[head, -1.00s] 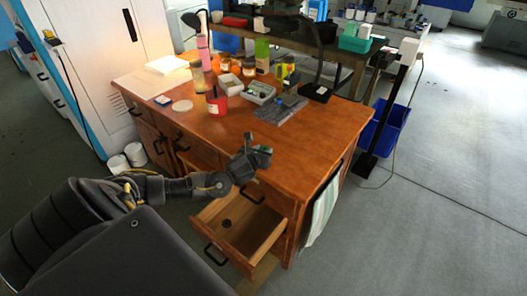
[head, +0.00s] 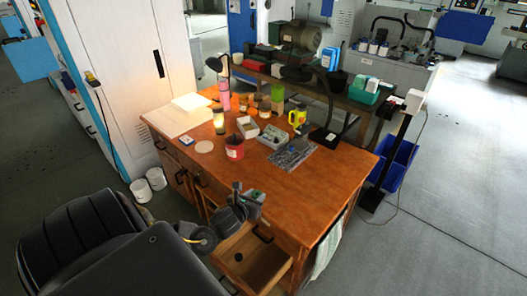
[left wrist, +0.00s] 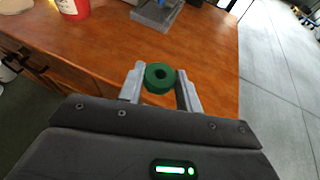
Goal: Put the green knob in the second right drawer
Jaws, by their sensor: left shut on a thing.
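The green knob (left wrist: 160,77) is a round ring-like piece with a dark centre hole. It sits between the fingertips of my left gripper (left wrist: 161,88), which is shut on it. In the head view the left gripper (head: 248,197) is over the front edge of the wooden desk, above the right-hand drawers, and the green of the knob (head: 257,195) shows at its tip. The second right drawer (head: 262,264) is pulled open below the gripper, with a small dark round thing (head: 238,257) inside. My arm hides part of the drawer. My right gripper is not in view.
The desk top (head: 290,190) is bare near its front right corner. A cloth (head: 328,247) hangs on the right side. A blue bin (head: 393,166) stands right.

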